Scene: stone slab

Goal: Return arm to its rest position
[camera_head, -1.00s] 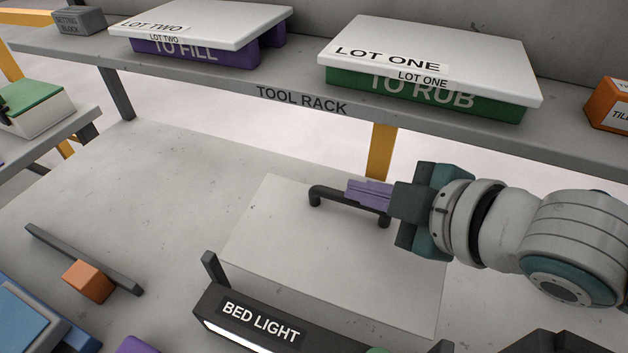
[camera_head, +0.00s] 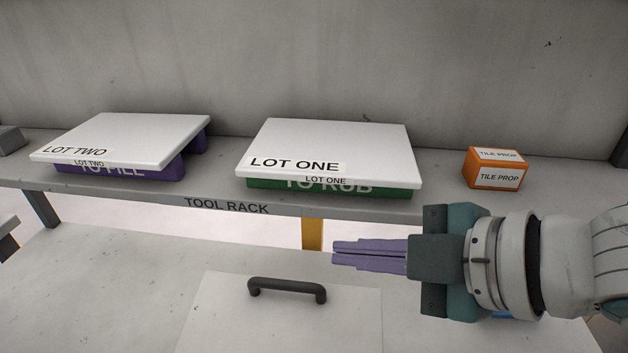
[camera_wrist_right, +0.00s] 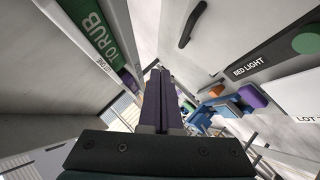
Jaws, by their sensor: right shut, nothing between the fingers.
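My right gripper (camera_head: 335,254) has purple fingers that are shut with nothing between them. It is in front of the tool rack, above and to the right of the dark handle (camera_head: 287,288) on the pale slab (camera_head: 240,322), and apart from both. In the right wrist view the purple fingers (camera_wrist_right: 160,78) show close together, and the dark handle (camera_wrist_right: 191,24) is beyond them. My left gripper is in no view.
The tool rack (camera_head: 226,206) carries a LOT TWO tile (camera_head: 130,135), a LOT ONE tile (camera_head: 330,140) and an orange tile prop (camera_head: 495,168). The bed light (camera_wrist_right: 275,58) shows in the right wrist view. A wall (camera_head: 320,60) stands behind the rack.

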